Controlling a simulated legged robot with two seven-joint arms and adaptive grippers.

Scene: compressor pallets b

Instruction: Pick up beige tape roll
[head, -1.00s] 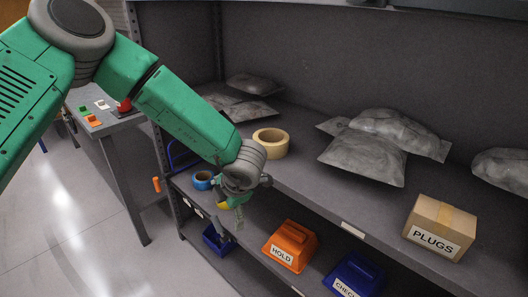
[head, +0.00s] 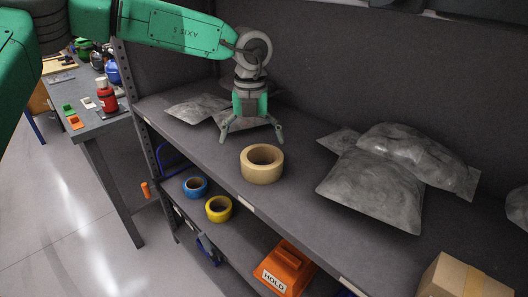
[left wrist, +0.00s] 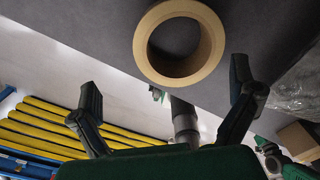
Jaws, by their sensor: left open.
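The beige tape roll (head: 262,173) lies flat on the upper shelf (head: 305,215) near its front edge. In the left wrist view the roll (left wrist: 214,45) shows as a ring at the top, beyond the fingers and apart from them. My left gripper (head: 252,139) is open and empty, pointing down over the upper shelf. In the head view it is just behind the roll, a little to its left. Its spread fingers also show in the left wrist view (left wrist: 165,84). I do not see my right gripper.
Grey bags lie behind the gripper (head: 198,108) and to the right (head: 375,185). A cardboard box (head: 465,280) stands at the front right. Blue (head: 195,187) and yellow (head: 218,209) rolls and an orange HOLD bin (head: 284,270) are on the lower shelf.

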